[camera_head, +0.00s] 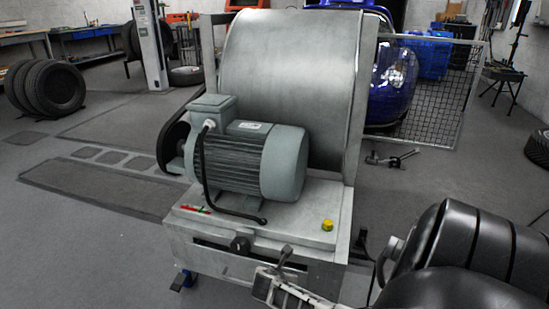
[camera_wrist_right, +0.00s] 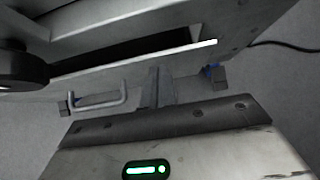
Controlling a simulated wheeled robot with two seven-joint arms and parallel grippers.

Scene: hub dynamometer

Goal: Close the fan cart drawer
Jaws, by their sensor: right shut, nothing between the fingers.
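The fan cart (camera_head: 340,215) stands in the middle of the head view, a pale metal cart carrying a grey motor and a large drum. Its drawer front (camera_head: 210,257) is on the near side, below the top plate. A dark gap shows above the drawer front, also seen in the wrist view (camera_wrist_right: 140,52); how far the drawer stands out is hard to tell. A black knob (camera_head: 240,243) is at the gap. My right gripper (camera_head: 268,283) is shut and empty, close to the right part of the cart's front. Contact is unclear. My left gripper is out of view.
A U-shaped metal handle (camera_wrist_right: 97,102) shows low in the wrist view. A black cable (camera_head: 380,260) hangs at the cart's right. Floor to the left is open.

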